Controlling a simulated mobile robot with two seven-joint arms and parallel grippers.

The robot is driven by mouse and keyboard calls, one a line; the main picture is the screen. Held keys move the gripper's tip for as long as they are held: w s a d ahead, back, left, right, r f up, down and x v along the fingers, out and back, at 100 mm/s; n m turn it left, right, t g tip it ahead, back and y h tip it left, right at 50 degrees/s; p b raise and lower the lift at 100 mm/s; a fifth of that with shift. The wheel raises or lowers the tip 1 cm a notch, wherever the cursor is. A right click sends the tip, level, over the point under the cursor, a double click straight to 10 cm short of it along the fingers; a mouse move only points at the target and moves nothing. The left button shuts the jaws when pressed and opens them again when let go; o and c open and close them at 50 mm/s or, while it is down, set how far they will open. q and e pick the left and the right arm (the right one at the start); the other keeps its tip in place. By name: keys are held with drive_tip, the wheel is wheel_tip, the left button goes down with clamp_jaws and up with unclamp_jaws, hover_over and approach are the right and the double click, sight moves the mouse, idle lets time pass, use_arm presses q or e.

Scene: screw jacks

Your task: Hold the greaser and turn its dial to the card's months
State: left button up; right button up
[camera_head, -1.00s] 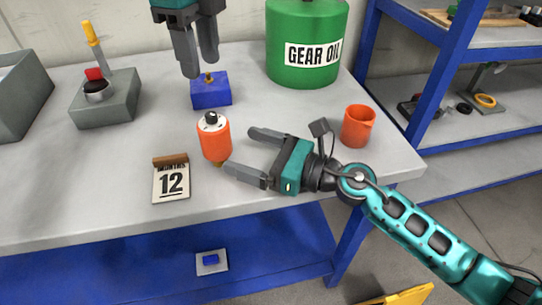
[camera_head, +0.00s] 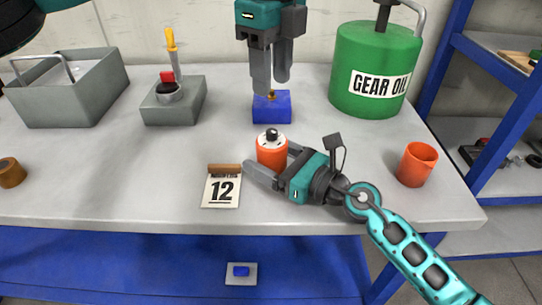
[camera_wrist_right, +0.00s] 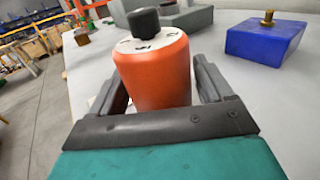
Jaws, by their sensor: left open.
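The greaser (camera_head: 271,152) is an orange cylinder with a white top and a black dial knob, upright on the bench. It also shows in the right wrist view (camera_wrist_right: 155,75), with partly readable marks around the knob. My right gripper (camera_head: 272,163) has its fingers on either side of the greaser; whether they press on it I cannot tell. My left gripper (camera_head: 271,88) is open and points down, above or just behind the blue block (camera_head: 271,108) with a brass fitting. The card (camera_head: 221,190) reads 12 and stands left of the greaser, its small upper word unclear.
A green gear oil can (camera_head: 372,70) stands at the back right. An orange cup (camera_head: 416,164) is right of my right gripper. A grey box with a red-and-black button and yellow-handled tool (camera_head: 173,103) and a grey toolbox (camera_head: 72,90) stand left. Bench left of the card is mostly clear.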

drive_tip(key=c, duration=0.9)
drive_tip(key=shift+c, duration=0.2)
idle(0.5)
